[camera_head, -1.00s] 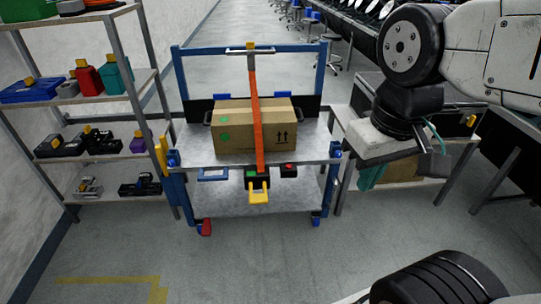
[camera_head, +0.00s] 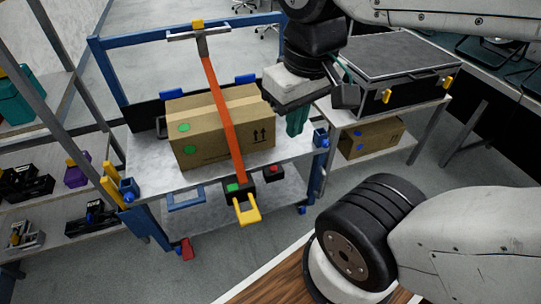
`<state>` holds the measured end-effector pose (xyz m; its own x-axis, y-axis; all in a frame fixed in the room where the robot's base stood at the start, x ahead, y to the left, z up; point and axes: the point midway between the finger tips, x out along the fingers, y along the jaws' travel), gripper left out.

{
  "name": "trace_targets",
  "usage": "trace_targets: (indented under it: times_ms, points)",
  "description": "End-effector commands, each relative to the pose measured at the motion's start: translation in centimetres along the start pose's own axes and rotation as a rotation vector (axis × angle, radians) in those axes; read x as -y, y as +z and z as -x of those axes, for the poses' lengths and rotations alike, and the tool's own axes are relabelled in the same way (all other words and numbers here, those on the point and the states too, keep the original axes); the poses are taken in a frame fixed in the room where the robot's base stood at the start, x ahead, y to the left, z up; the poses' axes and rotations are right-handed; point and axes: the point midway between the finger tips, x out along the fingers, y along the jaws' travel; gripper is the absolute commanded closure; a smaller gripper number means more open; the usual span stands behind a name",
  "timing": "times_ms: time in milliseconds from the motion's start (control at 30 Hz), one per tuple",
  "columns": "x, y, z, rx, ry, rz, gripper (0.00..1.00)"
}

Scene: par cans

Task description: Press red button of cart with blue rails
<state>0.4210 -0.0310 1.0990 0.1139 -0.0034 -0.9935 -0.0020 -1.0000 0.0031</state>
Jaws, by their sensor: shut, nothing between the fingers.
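The cart with blue rails (camera_head: 120,68) stands ahead of me, with a grey top deck. A cardboard box (camera_head: 205,150) sits on the deck under an orange strap (camera_head: 222,112). The red button (camera_head: 273,169) is on a small dark housing at the cart's front edge, right of a green button (camera_head: 233,187) and a yellow handle (camera_head: 247,210). My gripper (camera_head: 297,122) is shut and empty, pointing down beside the box's right side, above and right of the red button. It appears apart from the button; whether it touches the box I cannot tell.
A shelf rack (camera_head: 68,95) with bins stands at left. At right, a side table (camera_head: 428,115) carries a black case (camera_head: 385,70), with another carton (camera_head: 371,137) below. Floor in front is partly clear.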

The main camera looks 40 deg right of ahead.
Motion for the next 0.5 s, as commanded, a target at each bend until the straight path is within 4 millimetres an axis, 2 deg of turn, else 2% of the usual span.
trace_targets:
  times_ms: [333, 433, 500]
  points:
    - [-0.1, -0.2, -0.1, 0.000, 0.003, -0.003, 1.00]
    - [-0.6, -1.4, -0.6, -0.001, 0.020, -0.023, 1.00]
    - [-1.4, -2.9, -1.4, -0.005, 0.044, -0.049, 1.00]
